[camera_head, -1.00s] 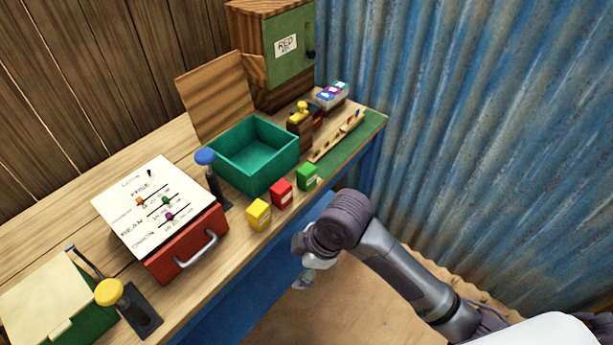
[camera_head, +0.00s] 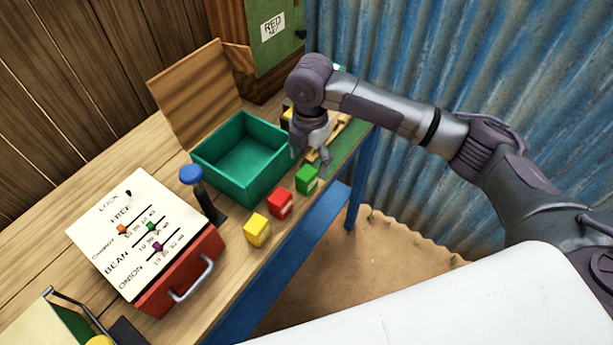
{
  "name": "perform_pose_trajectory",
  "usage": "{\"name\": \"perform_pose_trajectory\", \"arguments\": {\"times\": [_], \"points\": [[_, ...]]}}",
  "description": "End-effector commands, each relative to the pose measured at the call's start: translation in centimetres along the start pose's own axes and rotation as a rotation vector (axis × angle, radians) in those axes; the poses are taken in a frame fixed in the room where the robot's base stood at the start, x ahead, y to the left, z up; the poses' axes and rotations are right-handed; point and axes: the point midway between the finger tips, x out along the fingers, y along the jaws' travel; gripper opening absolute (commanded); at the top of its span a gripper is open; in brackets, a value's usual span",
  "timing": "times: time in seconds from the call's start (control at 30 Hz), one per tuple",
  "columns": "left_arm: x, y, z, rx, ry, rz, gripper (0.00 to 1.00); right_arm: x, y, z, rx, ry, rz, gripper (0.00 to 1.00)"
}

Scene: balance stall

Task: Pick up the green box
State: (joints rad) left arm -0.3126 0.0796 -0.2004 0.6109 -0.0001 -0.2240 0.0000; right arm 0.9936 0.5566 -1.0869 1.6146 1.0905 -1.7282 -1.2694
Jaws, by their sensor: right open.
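The green box (camera_head: 307,179) is a small cube near the front edge of the wooden table, at the right end of a row with a red box (camera_head: 280,203) and a yellow box (camera_head: 257,230). My right gripper (camera_head: 310,160) is open and empty, pointing down above and just behind the green box in the picture. The gap between its fingers and the box is hard to judge. My left gripper is not in view.
An open teal bin (camera_head: 242,158) stands behind the boxes. A blue-knobbed lever (camera_head: 203,193) and a red drawer unit with a slider panel (camera_head: 140,231) are to the left. A cabinet (camera_head: 265,45) stands at the back.

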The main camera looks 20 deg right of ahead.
Motion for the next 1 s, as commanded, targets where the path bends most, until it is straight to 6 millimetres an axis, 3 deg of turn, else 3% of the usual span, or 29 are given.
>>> {"name": "perform_pose_trajectory", "arguments": {"times": [0.03,0.13,0.4,0.47,0.63,0.9,1.0], "points": [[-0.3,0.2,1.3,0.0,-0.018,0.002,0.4,0.9,0.0,-0.1,0.002,0.002,-0.003,0.71],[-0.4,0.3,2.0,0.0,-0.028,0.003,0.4,2.0,0.1,-0.1,0.002,0.001,0.0,0.71],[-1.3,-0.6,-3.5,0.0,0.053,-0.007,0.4,4.2,-0.1,-0.5,0.001,0.001,-0.002,0.71],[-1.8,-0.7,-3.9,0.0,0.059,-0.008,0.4,5.2,-0.1,-0.7,0.002,0.002,-0.003,0.71],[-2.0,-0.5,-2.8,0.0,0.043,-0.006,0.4,7.4,0.0,-0.8,0.001,0.001,0.0,0.71],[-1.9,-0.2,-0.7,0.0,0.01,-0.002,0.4,7.9,0.0,-0.8,0.001,-0.001,0.002,0.71],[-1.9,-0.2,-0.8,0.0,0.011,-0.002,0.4,7.9,0.0,-0.8,0.001,-0.001,0.002,0.57]]}}
